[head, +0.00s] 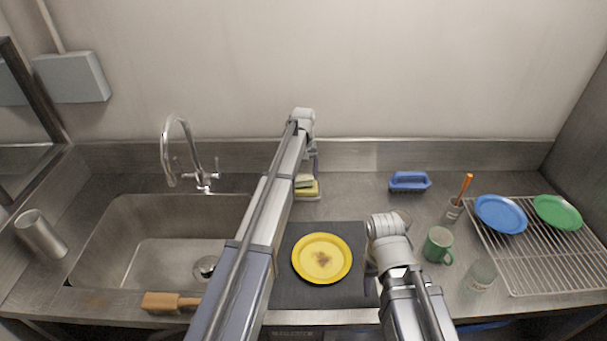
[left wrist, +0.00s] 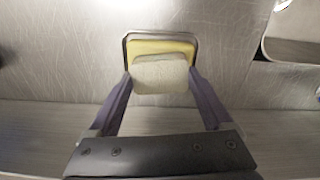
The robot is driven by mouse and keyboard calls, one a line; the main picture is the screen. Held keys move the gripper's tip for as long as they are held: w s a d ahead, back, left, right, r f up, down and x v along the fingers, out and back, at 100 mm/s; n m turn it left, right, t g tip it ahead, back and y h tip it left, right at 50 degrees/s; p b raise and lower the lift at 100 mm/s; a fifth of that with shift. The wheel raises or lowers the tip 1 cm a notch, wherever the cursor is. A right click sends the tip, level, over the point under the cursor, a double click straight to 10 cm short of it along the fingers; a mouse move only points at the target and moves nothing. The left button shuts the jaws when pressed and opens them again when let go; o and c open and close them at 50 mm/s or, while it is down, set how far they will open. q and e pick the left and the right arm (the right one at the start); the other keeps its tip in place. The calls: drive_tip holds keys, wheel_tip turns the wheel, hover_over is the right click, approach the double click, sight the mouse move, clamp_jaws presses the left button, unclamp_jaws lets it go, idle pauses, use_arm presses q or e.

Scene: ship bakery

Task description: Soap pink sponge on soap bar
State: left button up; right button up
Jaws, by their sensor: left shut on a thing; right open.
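My left gripper (head: 308,176) is shut on a pale cream, sponge-like block (head: 303,182). In the left wrist view its two fingers grip the block (left wrist: 160,75) from both sides. No pink shows on it. Just beneath the block is a yellow bar (left wrist: 160,46), which looks like the soap, in a shallow metal dish (left wrist: 126,52) behind the dark mat. The block overlaps the bar; I cannot tell whether they touch. My right gripper (head: 370,275) is open beside the yellow plate, its fingers mostly hidden by its own wrist.
A stained yellow plate (head: 322,259) lies on the dark mat (head: 345,296). The sink (head: 125,220) is at left, with a wooden-handled tool (head: 170,302) at its front edge. A blue brush (head: 409,181), green mug (head: 438,245), glass (head: 480,275) and dish rack (head: 540,280) are at right.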

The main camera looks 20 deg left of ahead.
sight(303, 177)
use_arm(q)
drive_tip(key=shift+r+p, duration=2.55)
drive_tip(key=shift+r, duration=0.35)
use_arm(e)
wheel_tip(303, 177, up, 6)
drive_tip(key=shift+f, duration=0.1)
use_arm(q)
drive_tip(key=shift+f, duration=0.1)
